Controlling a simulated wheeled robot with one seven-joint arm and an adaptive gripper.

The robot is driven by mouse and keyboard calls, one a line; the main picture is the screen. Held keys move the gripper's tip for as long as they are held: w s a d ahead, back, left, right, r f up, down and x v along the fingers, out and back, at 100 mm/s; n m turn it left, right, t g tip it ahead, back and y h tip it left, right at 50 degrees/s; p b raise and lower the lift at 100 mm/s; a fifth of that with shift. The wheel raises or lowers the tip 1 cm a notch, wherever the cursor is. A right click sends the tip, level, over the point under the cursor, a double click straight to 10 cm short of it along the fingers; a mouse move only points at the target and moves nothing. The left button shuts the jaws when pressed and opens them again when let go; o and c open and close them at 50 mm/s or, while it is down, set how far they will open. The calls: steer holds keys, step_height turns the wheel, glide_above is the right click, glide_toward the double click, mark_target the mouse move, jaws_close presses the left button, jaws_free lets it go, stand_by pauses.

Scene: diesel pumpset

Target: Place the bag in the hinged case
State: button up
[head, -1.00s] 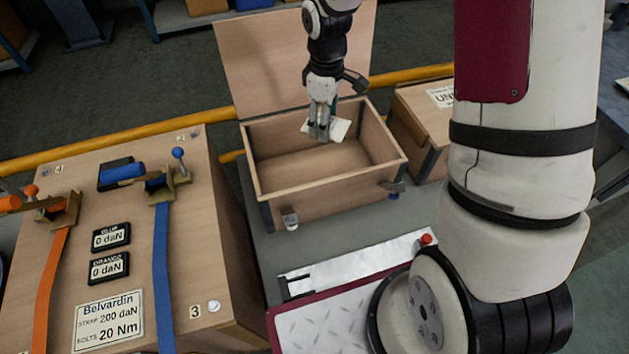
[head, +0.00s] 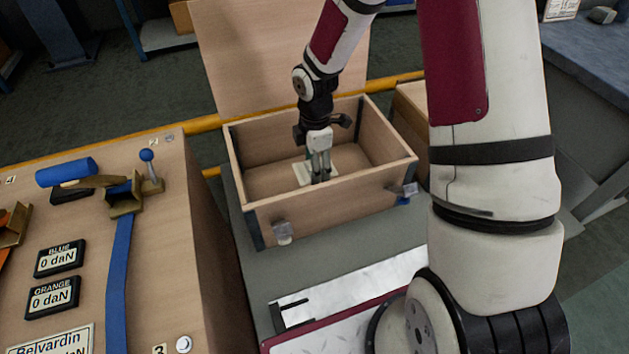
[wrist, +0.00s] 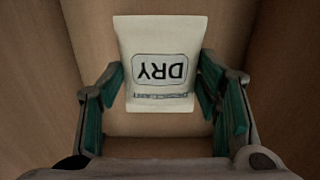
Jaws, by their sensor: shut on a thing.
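The hinged case (head: 340,213) is a wooden box with its lid (head: 280,60) standing open at the back. My gripper (head: 320,178) reaches down inside the case. It is shut on the bag (head: 303,173), a small pale packet low in the case. In the wrist view the bag (wrist: 160,65) shows the word DRY upside down, between the green-padded fingers of my gripper (wrist: 163,100). The wooden walls and floor of the case surround it. I cannot tell whether the bag touches the case floor.
A wooden box with blue strap (head: 118,270) and tension readouts (head: 58,257) stands at left. Another wooden box (head: 412,110) stands right of the case, partly behind my arm. Two latches (head: 283,232) are on the case front. A yellow rail (head: 205,124) runs behind.

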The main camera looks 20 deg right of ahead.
steer(key=shift+f+b, duration=0.75)
steer(key=shift+f, duration=1.75)
steer(key=shift+f, duration=0.1)
steer(key=o, duration=1.2)
steer(key=shift+o, duration=0.2)
